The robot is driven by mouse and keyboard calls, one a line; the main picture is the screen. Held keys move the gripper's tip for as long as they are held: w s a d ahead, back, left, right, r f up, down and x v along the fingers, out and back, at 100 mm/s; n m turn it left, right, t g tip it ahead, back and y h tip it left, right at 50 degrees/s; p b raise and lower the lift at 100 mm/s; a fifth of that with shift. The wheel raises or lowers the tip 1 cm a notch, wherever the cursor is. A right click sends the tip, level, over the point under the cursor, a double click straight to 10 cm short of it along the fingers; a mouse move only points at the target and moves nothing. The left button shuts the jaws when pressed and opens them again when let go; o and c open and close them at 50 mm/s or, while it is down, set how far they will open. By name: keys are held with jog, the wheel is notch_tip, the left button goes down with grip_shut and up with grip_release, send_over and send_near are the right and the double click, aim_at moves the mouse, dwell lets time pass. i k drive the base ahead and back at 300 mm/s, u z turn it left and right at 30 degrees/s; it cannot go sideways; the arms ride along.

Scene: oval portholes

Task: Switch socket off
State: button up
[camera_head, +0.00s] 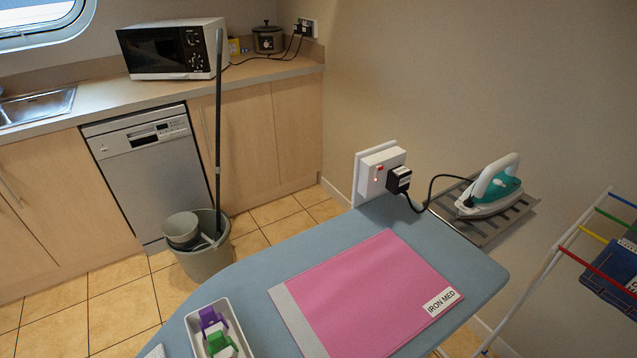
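The white socket (369,166) stands upright at the far end of the blue ironing board, by the wall. A small red switch or light (379,168) glows on its face. A black plug (399,181) sits in its right part, and a dark cord runs from it to the teal and white iron (490,190). Another wall socket (307,27) with black plugs is above the counter at the back. My gripper is not in view.
The ironing board (262,262) carries a pink folder (365,285) marked IRON MED and a white tray (190,324) of coloured items. The iron rests on a metal rack (462,228). A drying rack (562,245) stands right; a bucket (206,262) with a mop stands left.

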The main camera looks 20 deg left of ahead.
aim_at(378, 169)
jog(key=u, duration=0.2)
jog(key=k, duration=0.5)
jog(key=u, duration=0.55)
jog(key=i, duration=0.5)
jog(key=z, duration=0.1)
